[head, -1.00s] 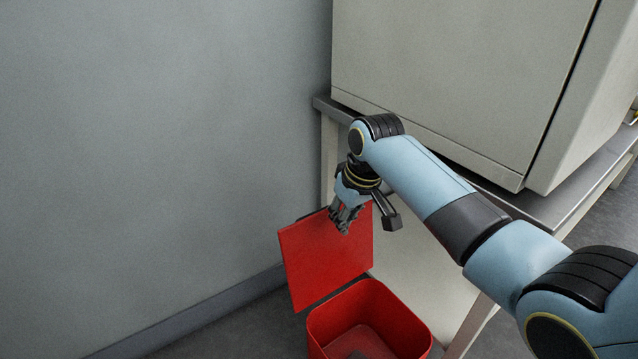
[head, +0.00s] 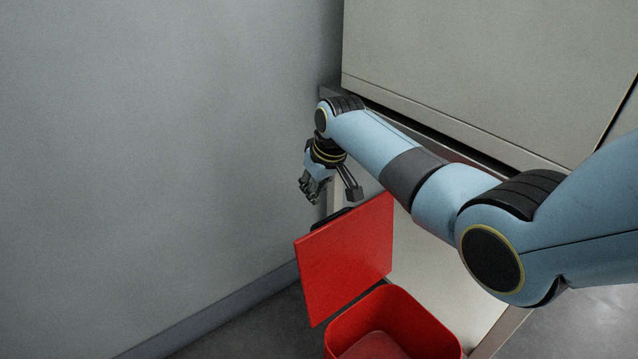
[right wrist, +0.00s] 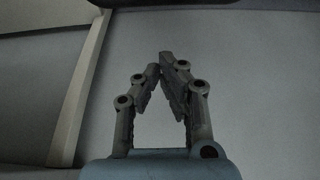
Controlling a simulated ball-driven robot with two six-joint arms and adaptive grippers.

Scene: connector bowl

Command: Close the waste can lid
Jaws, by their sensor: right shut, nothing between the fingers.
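The red waste can (head: 425,322) stands on the floor at the bottom of the head view, its top open and its near part cut off by the frame. Its red lid (head: 345,262) stands raised and tilted up at the can's back side. My right gripper (head: 307,196) is above and behind the lid's upper left edge, apart from it, near the wall. In the right wrist view its fingertips (right wrist: 167,60) come together with nothing between them. The lid does not show in the right wrist view. My left gripper is out of view.
A grey wall (head: 150,150) rises on the left, with a baseboard (head: 215,312) along the floor. A large pale cabinet (head: 480,80) rests on a table behind my right arm. A pale panel (head: 425,265) stands close behind the can. The space left of the lid is free up to the wall.

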